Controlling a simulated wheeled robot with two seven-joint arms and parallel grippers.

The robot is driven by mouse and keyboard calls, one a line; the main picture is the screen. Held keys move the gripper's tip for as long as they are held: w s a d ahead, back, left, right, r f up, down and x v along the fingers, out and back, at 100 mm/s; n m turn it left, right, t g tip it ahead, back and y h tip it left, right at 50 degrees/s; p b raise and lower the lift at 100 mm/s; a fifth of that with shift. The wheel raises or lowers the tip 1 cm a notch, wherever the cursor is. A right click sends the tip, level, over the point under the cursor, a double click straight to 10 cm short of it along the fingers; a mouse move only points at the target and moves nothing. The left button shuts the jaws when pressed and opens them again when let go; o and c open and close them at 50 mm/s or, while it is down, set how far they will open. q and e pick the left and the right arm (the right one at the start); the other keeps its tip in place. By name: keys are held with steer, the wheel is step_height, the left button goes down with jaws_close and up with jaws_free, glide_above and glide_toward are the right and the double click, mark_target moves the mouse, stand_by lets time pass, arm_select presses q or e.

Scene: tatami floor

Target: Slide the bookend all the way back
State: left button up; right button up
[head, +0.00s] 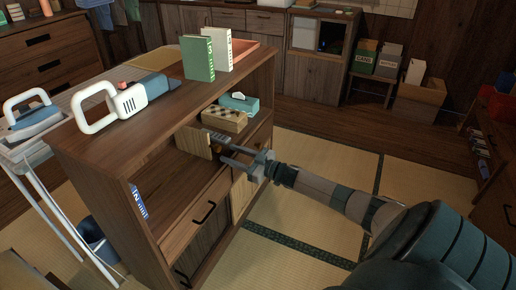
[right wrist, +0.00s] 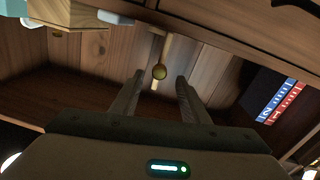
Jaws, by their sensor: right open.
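The bookend (head: 193,141) is a light wooden upright panel inside the open shelf of the brown cabinet (head: 160,235). In the right wrist view the bookend (right wrist: 165,48) shows as a pale narrow upright with a round brass-coloured knob (right wrist: 159,72). My right gripper (head: 214,146) reaches into the shelf from the right, and its fingers are open and empty. In the right wrist view the right gripper (right wrist: 157,80) has one fingertip on each side of the knob's line; I cannot tell whether either touches it. My left gripper is not in view.
Blue and red books (right wrist: 277,101) stand at the shelf's other end. A green book (head: 198,58) and a white-handled tool (head: 125,103) are on the cabinet top. The shelf's middle is clear.

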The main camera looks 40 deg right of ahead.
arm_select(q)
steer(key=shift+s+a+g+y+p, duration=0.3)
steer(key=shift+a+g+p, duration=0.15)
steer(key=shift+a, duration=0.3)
arm_select(e)
steer(key=v, duration=1)
steer(key=shift+s+d, duration=0.15)
steer(key=shift+s, duration=0.15)
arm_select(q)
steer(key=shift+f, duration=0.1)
